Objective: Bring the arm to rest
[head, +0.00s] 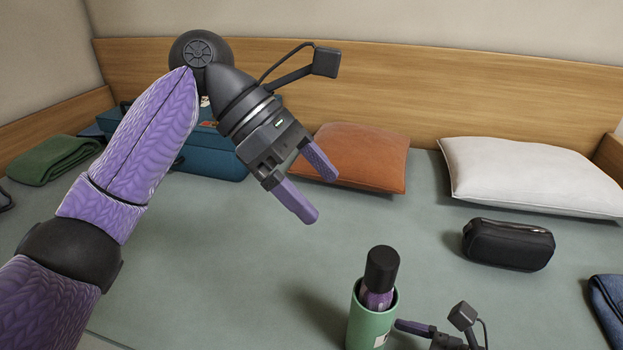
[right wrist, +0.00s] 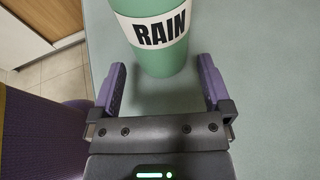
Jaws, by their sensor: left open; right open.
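My left gripper (head: 309,190) is open and empty, raised above the grey-green surface in front of the orange cushion. My left arm, in a purple knitted pattern, comes in from the left and bends over at the top. My right gripper (head: 397,335) shows only in part at the bottom edge of the head view. In the right wrist view my right gripper (right wrist: 163,88) is open, its fingers apart with a green cup (right wrist: 158,58) marked "RAIN" just beyond them. In the head view the green cup (head: 366,325) holds a black-capped purple bottle (head: 381,275).
A blue suitcase (head: 205,152) stands behind the left arm, with a folded green cloth (head: 52,160) at the left. An orange cushion (head: 358,156), a white pillow (head: 535,175), a black pouch (head: 508,244) and a dark blue cloth (head: 609,305) lie around. The middle surface (head: 230,265) is clear.

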